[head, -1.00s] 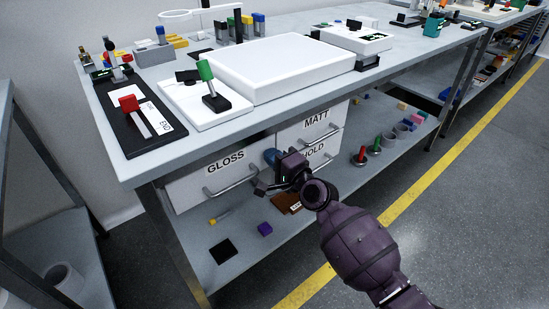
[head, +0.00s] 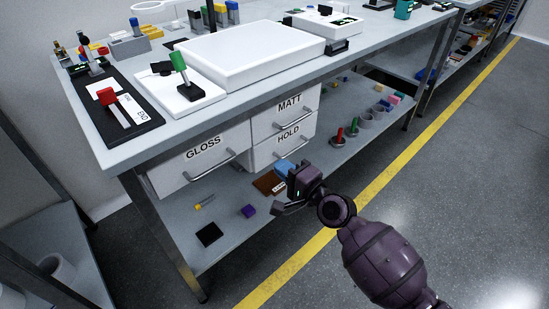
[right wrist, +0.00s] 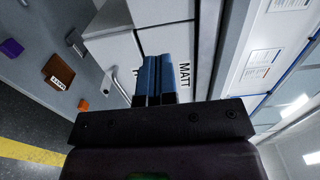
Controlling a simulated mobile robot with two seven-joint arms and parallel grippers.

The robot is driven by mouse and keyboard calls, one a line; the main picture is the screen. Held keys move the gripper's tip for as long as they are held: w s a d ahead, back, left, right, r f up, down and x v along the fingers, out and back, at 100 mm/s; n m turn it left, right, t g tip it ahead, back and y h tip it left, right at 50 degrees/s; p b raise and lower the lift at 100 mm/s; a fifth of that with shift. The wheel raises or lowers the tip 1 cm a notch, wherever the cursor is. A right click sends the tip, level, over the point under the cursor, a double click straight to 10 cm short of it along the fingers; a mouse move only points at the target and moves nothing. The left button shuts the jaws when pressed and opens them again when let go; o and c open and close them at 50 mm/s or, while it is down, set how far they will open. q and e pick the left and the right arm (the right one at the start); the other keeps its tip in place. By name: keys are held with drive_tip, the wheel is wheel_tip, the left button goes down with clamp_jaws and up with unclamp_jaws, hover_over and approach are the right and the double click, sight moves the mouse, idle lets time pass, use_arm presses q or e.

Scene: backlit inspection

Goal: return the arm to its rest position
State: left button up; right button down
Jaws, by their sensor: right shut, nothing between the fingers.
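My right gripper (head: 284,167) is in front of the drawer unit in the head view, at the end of my purple arm. Its blue fingers are shut with nothing between them; they also show side by side in the right wrist view (right wrist: 154,76). In the head view the fingertips appear below the HOLD drawer (head: 284,146), apart from its handle. My left gripper is not in view.
The GLOSS drawer (head: 203,155) and MATT drawer (head: 290,108) look shut under the workbench (head: 240,108). Open floor lies right of the yellow line (head: 370,193).

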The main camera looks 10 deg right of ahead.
drive_tip(key=shift+s+d, duration=0.1)
drive_tip(key=shift+s, duration=0.05)
use_arm(q)
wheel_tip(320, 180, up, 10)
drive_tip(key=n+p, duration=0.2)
drive_tip(key=p, duration=1.3)
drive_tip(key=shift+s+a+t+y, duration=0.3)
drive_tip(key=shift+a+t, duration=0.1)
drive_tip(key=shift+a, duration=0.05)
use_arm(e)
drive_tip(key=s+d+n+g+h, duration=0.1)
drive_tip(key=s+d+n+h, duration=0.2)
drive_tip(key=s, duration=1.1)
drive_tip(key=s+d+n+g+h, duration=0.1)
drive_tip(key=s+d+n+h, duration=0.3)
drive_tip(key=s+d, duration=0.6)
drive_tip(key=s+d+n+g+h, duration=0.1)
drive_tip(key=s+d+n+h, duration=0.2)
drive_tip(key=s, duration=1.5)
drive_tip(key=d+n, duration=0.2)
drive_tip(key=d, duration=0.1)
drive_tip(key=shift+d+g+h, duration=0.25)
drive_tip(key=shift+g+h, duration=0.05)
drive_tip(key=shift+s+r, duration=0.1)
